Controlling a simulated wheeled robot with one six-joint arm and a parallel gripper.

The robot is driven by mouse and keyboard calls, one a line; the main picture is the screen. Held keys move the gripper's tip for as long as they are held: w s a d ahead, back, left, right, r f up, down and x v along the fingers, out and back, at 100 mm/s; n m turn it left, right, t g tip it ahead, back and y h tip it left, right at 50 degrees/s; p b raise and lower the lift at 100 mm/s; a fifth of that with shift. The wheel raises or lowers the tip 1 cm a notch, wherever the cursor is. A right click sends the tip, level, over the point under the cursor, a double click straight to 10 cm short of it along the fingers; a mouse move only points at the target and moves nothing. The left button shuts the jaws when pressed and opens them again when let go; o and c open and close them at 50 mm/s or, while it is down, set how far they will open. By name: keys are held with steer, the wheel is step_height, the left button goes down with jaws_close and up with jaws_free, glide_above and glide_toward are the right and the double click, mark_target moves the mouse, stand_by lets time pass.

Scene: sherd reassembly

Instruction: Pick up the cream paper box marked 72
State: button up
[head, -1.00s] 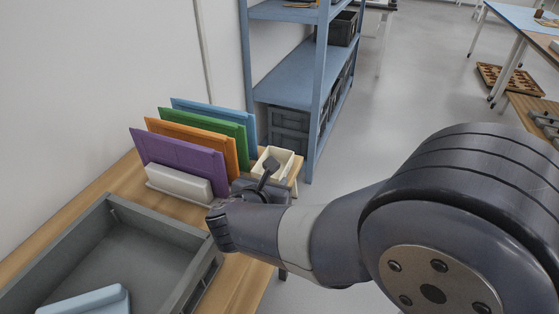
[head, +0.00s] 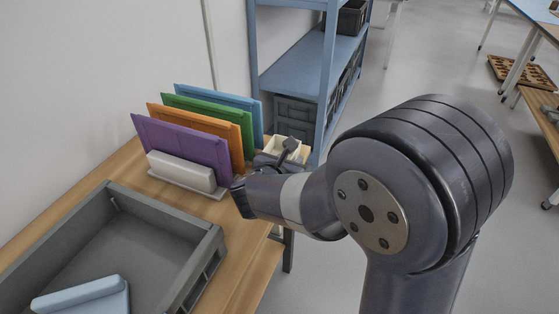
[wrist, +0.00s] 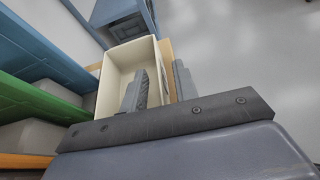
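A cream open-topped box (head: 279,148) stands at the far end of the wooden bench, partly hidden by my gripper. In the wrist view it is the cream box (wrist: 114,75), seen from above and empty as far as I can see. No number 72 is readable. My gripper (wrist: 160,68) is open. One finger appears inside the box and the other outside its right wall, with that wall between them. I cannot tell whether either finger touches it. In the head view the fingers are hard to make out.
Purple (head: 182,143), orange (head: 205,128), green (head: 228,116) and blue (head: 235,102) panels stand left of the box. A white block (head: 181,171) lies in front of them. A grey tray (head: 208,248) holds a light blue piece (head: 85,299). A blue shelf (head: 310,72) stands behind.

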steer(key=shift+w+d+f, duration=0.2)
steer(key=shift+w, duration=0.4)
steer(key=shift+c, duration=0.5)
jaws_close()
